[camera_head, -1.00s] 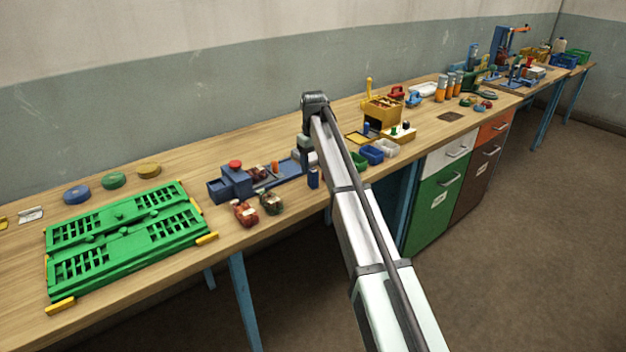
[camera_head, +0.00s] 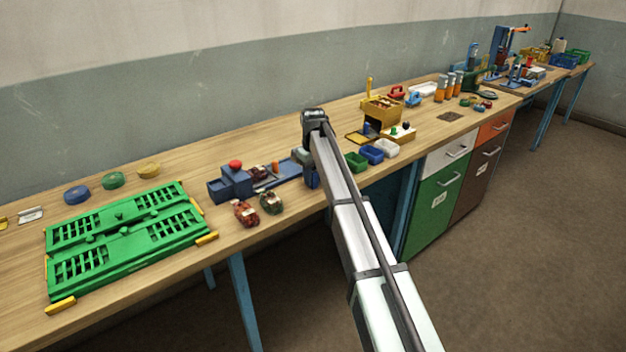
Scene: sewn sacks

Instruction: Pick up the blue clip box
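A small upright blue box (camera_head: 312,180) stands near the table's front edge, just below the end of my arm and partly hidden by it. An open blue bin (camera_head: 371,154) sits to the right between a green bin (camera_head: 356,161) and a white bin (camera_head: 386,147). I cannot tell for sure which of the two blue things is the clip box. My gripper (camera_head: 302,158) points down close to the small blue box. Its fingers are too small and hidden to show whether they are open or touching the box.
A blue device with a red knob (camera_head: 235,179) stands left of my gripper, with two small filled sacks (camera_head: 258,207) before it. A green slotted frame (camera_head: 125,235) lies at the left. A wooden organizer (camera_head: 381,111) stands behind the bins. The table behind the device is clear.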

